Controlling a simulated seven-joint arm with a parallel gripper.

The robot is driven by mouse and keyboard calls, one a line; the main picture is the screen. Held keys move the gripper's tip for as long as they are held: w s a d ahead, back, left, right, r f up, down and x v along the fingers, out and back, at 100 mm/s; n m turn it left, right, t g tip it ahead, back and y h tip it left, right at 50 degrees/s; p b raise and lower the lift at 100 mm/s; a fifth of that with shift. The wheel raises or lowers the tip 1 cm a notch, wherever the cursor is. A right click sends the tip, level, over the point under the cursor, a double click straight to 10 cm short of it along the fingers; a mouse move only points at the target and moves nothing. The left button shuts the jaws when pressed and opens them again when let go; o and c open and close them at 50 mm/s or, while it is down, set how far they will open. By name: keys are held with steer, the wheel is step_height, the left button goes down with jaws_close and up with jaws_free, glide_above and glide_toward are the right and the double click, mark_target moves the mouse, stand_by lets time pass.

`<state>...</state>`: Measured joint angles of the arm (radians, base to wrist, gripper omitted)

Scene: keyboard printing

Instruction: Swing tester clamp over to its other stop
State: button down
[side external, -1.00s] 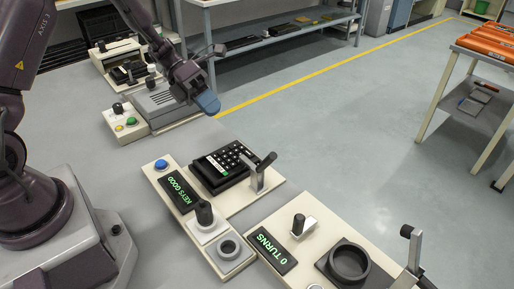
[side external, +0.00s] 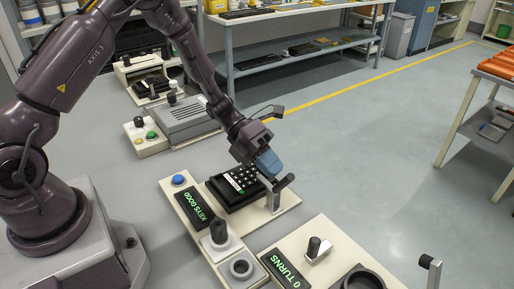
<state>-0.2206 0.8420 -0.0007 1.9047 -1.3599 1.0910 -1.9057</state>
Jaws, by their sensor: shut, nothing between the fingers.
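The tester (side external: 262,205) is a cream base plate holding a black keypad unit (side external: 232,188) with pale-marked keys. Its clamp (side external: 274,197) is a grey metal upright with a dark-gripped lever at the tester's right side. The lever's dark end (side external: 285,181) points up and to the right, away from the keypad. My gripper (side external: 269,164), with blue fingertips, is shut and empty. It is just above and behind the clamp lever in the picture; I cannot tell whether it touches the lever. It hides the keypad's far right corner.
The tester's display (side external: 196,209) reads "KEYS GOOD", near a blue button (side external: 179,180) and a black knob (side external: 218,228). A second station (side external: 330,262) with a "0 TURNS" display and crank stands in front right. A grey machine (side external: 184,118) stands behind.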

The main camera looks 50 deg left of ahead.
mark_target(283, 179)
steer(key=shift+w+d+f, duration=0.1)
steer(key=shift+d+f, duration=0.2)
steer(key=shift+d, duration=0.2)
steer(key=shift+d+f+y, duration=0.1)
steer(key=shift+d+y, duration=0.95)
steer(key=shift+y, duration=0.35)
steer(key=d+y, duration=0.1)
steer(key=d+f+y, duration=0.1)
steer(key=y, duration=0.1)
steer(key=shift+f+m+y, duration=0.1)
steer(key=shift+m+y, duration=0.2)
steer(key=shift+m, duration=0.1)
steer(key=shift+d+f+y, duration=0.7)
steer(key=shift+d+f, duration=0.35)
steer(key=shift+f, duration=0.15)
steer(key=shift+d+f, duration=0.2)
steer(key=shift+f, duration=0.65)
